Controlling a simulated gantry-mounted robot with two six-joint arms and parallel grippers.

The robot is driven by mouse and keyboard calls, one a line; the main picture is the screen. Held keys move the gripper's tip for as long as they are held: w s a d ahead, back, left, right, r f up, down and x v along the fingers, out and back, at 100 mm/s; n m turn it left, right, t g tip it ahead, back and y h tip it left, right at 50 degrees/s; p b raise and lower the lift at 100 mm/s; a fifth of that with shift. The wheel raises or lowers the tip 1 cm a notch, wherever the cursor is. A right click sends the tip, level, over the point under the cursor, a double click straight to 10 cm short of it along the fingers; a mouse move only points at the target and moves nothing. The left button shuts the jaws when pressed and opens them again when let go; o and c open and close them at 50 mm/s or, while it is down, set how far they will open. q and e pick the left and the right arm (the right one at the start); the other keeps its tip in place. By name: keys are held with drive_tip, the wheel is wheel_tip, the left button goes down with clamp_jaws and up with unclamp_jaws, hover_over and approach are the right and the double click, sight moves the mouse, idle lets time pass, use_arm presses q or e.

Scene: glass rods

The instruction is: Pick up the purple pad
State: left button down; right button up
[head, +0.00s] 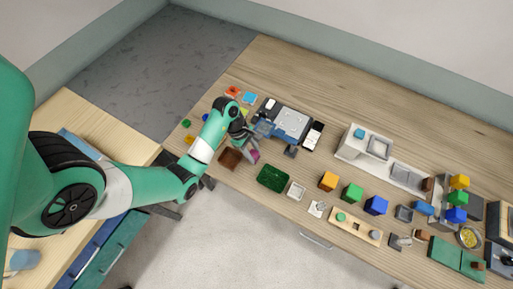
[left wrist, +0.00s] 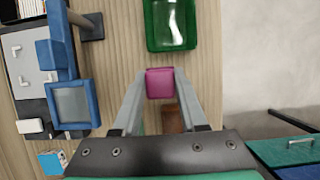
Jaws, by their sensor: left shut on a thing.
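The purple pad (left wrist: 160,83) is a small magenta-purple block with rounded edges. In the left wrist view it sits between the two fingertips of my left gripper (left wrist: 160,88), and the fingers are shut on it. In the head view the purple pad (head: 255,156) shows at the tip of my left gripper (head: 251,149), over the wooden table near its front edge. I cannot tell whether the pad touches the table. My right gripper is not in view.
A green tray (head: 272,177) lies just beyond the pad, and a brown tray (head: 230,157) lies beside the gripper. A blue and grey device (head: 285,124) stands behind. Several coloured blocks, a wooden board (head: 354,226) and small containers spread to the right.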

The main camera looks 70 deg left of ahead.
use_arm(q)
drive_tip(key=s+d+r+p, duration=0.3)
drive_tip(key=s+d+r, duration=0.3)
drive_tip(key=s+d, duration=0.1)
drive_tip(key=shift+s+d+r+p, duration=0.3)
drive_tip(key=shift+s+d, duration=0.05)
drive_tip(key=shift+d, duration=0.2)
